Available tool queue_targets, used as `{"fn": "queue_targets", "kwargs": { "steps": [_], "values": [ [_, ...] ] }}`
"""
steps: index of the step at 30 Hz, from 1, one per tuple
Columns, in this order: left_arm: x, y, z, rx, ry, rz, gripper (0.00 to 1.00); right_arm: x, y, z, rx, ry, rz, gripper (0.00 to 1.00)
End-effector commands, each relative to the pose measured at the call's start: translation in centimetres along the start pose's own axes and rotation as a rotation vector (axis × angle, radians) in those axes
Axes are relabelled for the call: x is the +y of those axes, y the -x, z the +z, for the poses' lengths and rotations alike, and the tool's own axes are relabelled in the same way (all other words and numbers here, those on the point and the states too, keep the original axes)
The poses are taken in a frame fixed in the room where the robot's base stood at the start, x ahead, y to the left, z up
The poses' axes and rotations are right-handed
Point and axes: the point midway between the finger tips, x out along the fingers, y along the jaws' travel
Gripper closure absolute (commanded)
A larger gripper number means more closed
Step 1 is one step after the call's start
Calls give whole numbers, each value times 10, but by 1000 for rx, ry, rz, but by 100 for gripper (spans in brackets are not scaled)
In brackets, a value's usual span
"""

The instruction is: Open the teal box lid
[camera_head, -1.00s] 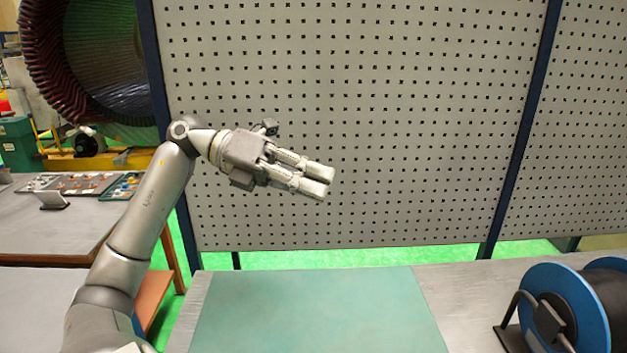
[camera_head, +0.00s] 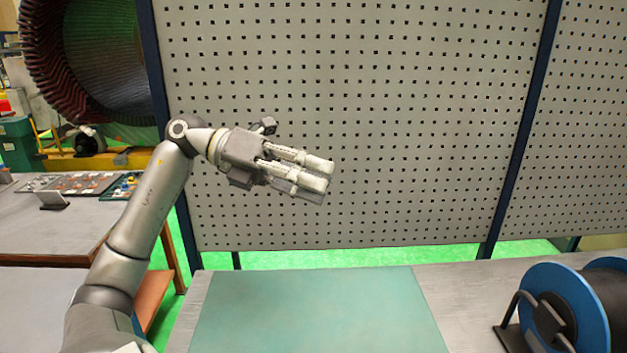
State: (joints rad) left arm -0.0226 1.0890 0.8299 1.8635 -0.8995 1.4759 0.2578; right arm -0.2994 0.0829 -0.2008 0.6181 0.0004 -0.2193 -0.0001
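No box with a lid can be made out for certain. A flat teal panel (camera_head: 315,312) lies on the bench in front of me; I cannot tell whether it is a mat or a lid. My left gripper (camera_head: 318,176) is up in the air above and behind the panel, in front of the perforated board, pointing right. Its fingers lie close together with nothing seen between them; whether they are fully shut is unclear. My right gripper is not in view.
A grey perforated board (camera_head: 350,110) stands behind the bench. A blue-rimmed spool (camera_head: 565,310) stands at the right end of the bench. A side table (camera_head: 60,225) with trays of small parts is at the left. The teal panel's surface is clear.

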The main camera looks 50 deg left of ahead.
Motion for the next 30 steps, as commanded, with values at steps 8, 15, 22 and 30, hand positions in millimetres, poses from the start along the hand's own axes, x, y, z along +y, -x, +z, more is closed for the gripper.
{"fn": "queue_targets", "kwargs": {
  "steps": [8,15,22,30],
  "values": [
    [0,48,1,-5,0,0,65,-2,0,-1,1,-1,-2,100],
    [0,95,1,-3,0,0,65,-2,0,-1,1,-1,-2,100],
    [0,116,0,-1,-1,0,65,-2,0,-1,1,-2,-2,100],
    [0,117,0,0,-1,0,65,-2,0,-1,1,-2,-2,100]
  ]
}}
